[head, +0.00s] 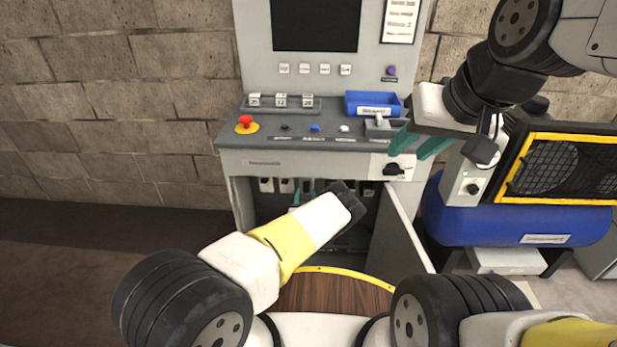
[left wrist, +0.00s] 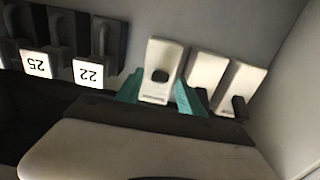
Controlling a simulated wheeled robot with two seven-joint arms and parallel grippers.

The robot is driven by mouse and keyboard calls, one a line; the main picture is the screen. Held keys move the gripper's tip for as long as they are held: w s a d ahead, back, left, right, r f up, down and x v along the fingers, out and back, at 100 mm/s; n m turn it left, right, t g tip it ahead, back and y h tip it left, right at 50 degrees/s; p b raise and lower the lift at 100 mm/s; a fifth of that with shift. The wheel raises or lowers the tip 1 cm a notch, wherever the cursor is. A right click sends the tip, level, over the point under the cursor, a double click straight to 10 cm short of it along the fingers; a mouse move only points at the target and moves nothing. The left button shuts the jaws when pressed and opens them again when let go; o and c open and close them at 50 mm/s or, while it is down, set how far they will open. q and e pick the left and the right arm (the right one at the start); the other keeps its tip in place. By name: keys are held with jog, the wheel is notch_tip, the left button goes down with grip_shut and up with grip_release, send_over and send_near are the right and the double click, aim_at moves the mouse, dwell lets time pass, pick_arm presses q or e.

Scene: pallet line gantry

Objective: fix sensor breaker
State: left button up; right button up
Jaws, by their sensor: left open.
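In the left wrist view, several white breakers sit on a grey panel. One breaker (left wrist: 163,55) with a black toggle at its middle stands between the teal fingertips of my left gripper (left wrist: 159,93), which is open. I cannot tell whether the fingers touch it. Two more breakers stand to its right; the rightmost one (left wrist: 243,78) has its black toggle near its lower end in the picture. In the head view my left gripper (head: 304,192) reaches into the open cabinet under the console, partly hidden by my arm. My right gripper (head: 420,143) is open and empty over the console's right side.
Numbered white blocks, one marked 22 (left wrist: 87,72), hang in a dark rack left of the breakers. The console top (head: 330,133) carries a red emergency button (head: 245,120), a blue bin (head: 373,104) and knobs. The open cabinet door (head: 400,240) stands to the right.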

aim_at(306, 186)
pick_arm(q)
jog(key=shift+w, duration=0.5)
grip_shut()
jog(key=shift+r, duration=0.1)
jog(key=shift+s+r+g, duration=0.1)
jog(key=shift+r+g, duration=0.4)
jog(key=shift+g, duration=0.4)
jog(key=shift+s+r+g, duration=0.1)
jog(key=shift+r+g, duration=0.4)
jog(key=shift+g, duration=0.4)
jog(key=shift+w+r+g, duration=0.1)
jog(key=shift+r+g, duration=0.25)
jog(key=shift+g, duration=0.5)
jog(key=shift+r+g, duration=0.3)
jog(key=shift+g, duration=0.55)
